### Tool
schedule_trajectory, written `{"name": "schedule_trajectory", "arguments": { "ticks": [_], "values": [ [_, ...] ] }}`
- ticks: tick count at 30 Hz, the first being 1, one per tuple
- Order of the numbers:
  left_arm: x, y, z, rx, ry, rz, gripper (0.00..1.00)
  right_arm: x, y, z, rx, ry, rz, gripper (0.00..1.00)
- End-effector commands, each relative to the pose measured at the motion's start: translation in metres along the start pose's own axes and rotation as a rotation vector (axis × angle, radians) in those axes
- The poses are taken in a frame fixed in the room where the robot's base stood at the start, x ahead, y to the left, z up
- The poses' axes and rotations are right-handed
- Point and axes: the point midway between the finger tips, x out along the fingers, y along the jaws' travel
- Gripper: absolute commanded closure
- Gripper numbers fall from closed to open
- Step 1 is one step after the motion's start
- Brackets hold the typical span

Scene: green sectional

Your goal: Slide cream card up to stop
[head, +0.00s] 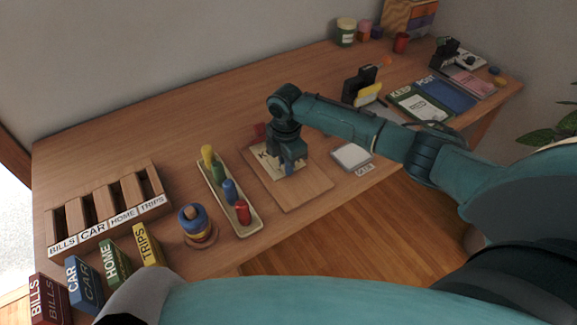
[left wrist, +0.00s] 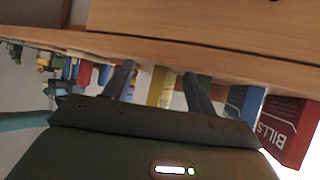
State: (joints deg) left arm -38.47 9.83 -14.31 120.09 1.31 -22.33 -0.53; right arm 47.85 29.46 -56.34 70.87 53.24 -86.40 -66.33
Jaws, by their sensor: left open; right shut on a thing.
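The cream card (head: 265,158), with a dark letter K showing, lies on a square wooden board (head: 305,193). A small dark red block (head: 259,130) stands at the board's far left edge, just beyond the card. My right gripper (head: 289,169) is over the card's right part, pointing down and shut. A bit of blue shows at its fingertips; the fingers hide what exactly they grip. My left gripper (left wrist: 160,85) is open and empty in the left wrist view, below the table edge. It does not show clearly in the head view.
A tray of coloured pegs (head: 247,222) and a stacked ring toy (head: 197,226) stand left of the board. A labelled rack (head: 104,215) and labelled blocks (head: 113,262) are further left. A white-topped pad (head: 352,156) lies close on the right. The table's back middle is clear.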

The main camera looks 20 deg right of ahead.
Motion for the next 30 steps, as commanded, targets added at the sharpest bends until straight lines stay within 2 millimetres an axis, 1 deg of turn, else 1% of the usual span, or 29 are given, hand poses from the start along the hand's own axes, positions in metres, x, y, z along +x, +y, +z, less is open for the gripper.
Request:
{"name": "schedule_trajectory", "arguments": {
  "ticks": [9, 10, 18, 30],
  "values": [
    [0.0010, 0.0001, 0.0015, -0.001, 0.000, 0.000, 0.43, 0.0001, 0.0029, 0.0003, 0.000, 0.000, 0.000, 1.00],
    [0.0010, 0.0001, 0.0015, -0.001, 0.000, 0.000, 0.43, 0.0001, 0.0029, 0.0003, 0.000, 0.000, 0.000, 0.82],
    [0.0010, 0.0002, 0.0016, -0.002, -0.001, 0.001, 0.43, 0.0003, 0.0027, 0.0002, 0.000, 0.000, 0.000, 0.60],
    [0.0008, 0.0018, 0.0001, -0.003, 0.002, 0.005, 0.43, 0.0005, 0.0026, 0.0003, 0.000, 0.000, 0.000, 0.59]
  ]
}}
